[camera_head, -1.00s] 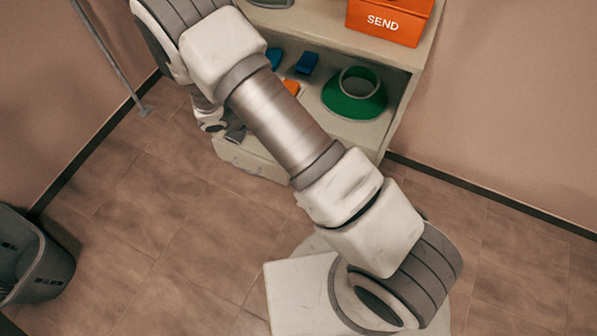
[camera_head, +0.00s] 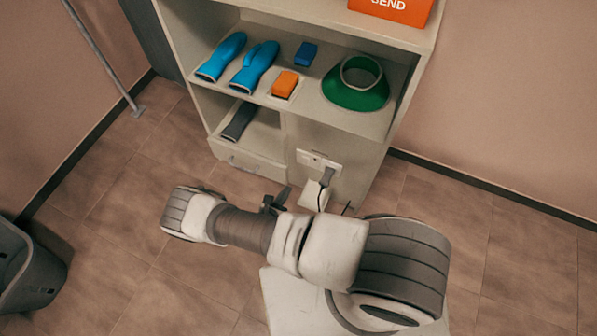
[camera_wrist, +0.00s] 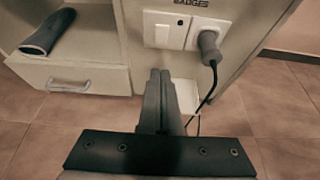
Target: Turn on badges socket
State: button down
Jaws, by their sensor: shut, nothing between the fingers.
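The badges socket (camera_wrist: 187,30) is a white plate on the cabinet's front, under a label reading BADGES in the wrist view. Its left part is a flat switch with a small dark dot near the top. Its right part holds a grey plug (camera_wrist: 208,45) with a black cord hanging down. The socket also shows small in the head view (camera_head: 318,161). My gripper (camera_wrist: 160,75) is shut and empty, with its fingertips below the socket's left part in the picture and apparently apart from it. In the head view the gripper is low before the cabinet, partly hidden by my arm.
The cabinet (camera_head: 226,103) holds blue gloves (camera_head: 254,66), a blue block, an orange block (camera_head: 285,83) and a green collar-like item (camera_head: 357,88). A dark item (camera_wrist: 47,32) lies in the lower compartment above a drawer (camera_wrist: 75,80). A bin (camera_head: 30,268) stands left; floor between is clear.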

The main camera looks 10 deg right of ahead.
jog(key=b, duration=0.4)
send_near(305, 164)
jog(key=f+x, duration=0.1)
jog(key=x, duration=0.4)
jog(key=shift+w+d+r, duration=0.2)
jog(key=shift+w+d, duration=0.15)
jog(key=shift+w, duration=0.3)
jog(key=shift+a+f+b, duration=0.1)
jog(key=shift+a+b, duration=0.05)
jog(key=shift+b, duration=0.15)
